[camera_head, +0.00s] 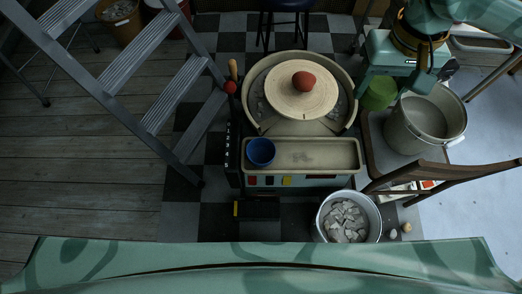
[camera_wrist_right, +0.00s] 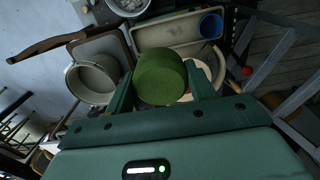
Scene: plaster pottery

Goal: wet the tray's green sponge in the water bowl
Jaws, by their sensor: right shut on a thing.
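The green sponge (camera_head: 380,93) is held between the fingers of my right gripper (camera_head: 391,84) at the upper right, raised above the floor. In the right wrist view the round sponge (camera_wrist_right: 160,78) sits between the two fingers of the gripper (camera_wrist_right: 161,88). A small blue bowl (camera_head: 261,151) stands at the left end of the beige tray (camera_head: 325,166); the bowl also shows in the wrist view (camera_wrist_right: 210,26). The sponge is apart from the bowl, to its upper right. My left gripper is not in view.
The pottery wheel (camera_head: 300,112) carries a reddish lump (camera_head: 304,82). A large grey pot (camera_head: 424,118) stands below right of the sponge. A wooden chair (camera_head: 440,178) and a bucket of shards (camera_head: 347,219) are nearer. A stepladder (camera_head: 143,76) stands left.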

